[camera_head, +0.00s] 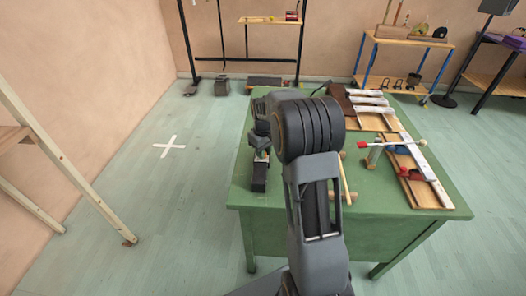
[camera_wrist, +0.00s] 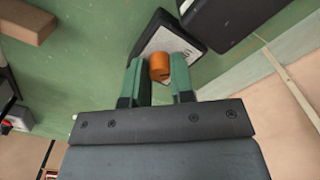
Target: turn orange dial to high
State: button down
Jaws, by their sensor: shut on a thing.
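The orange dial (camera_wrist: 159,67) is a small round knob on a dark box with a pale face (camera_wrist: 168,38) in the wrist view. My gripper (camera_wrist: 159,80) has its two green-lined fingers on either side of the dial and is shut on it. Marks on the pale face are partly hidden by the dial, so its setting cannot be read. In the head view the dark box (camera_head: 259,178) stands near the left edge of the green table (camera_head: 300,208). My arm and gripper block the dial there.
On the table's right lie wooden frames with metal bars (camera_head: 428,178) and a red-tipped mallet (camera_head: 390,144). Wooden sticks (camera_head: 346,182) lie right of my arm. A wooden block (camera_wrist: 22,20) shows in the wrist view. The floor left of the table is clear around a white cross (camera_head: 167,147).

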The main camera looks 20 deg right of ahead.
jog(key=shift+m, duration=0.3)
jog(key=m+p, duration=0.1)
jog(key=m, duration=0.2)
jog(key=shift+r+m+p, duration=0.1)
jog(key=shift+m+p, duration=0.25)
jog(key=shift+m, duration=0.05)
jog(key=m+p, duration=0.1)
jog(key=m, duration=0.3)
jog(key=shift+m, duration=0.3)
jog(key=m+p, duration=0.1)
jog(key=m, duration=0.7)
jog(key=shift+m, duration=0.3)
jog(key=c, duration=1)
grip_release()
jog(key=shift+o, duration=0.2)
notch_tip(320, 180, up, 14)
jog(key=p, duration=0.1)
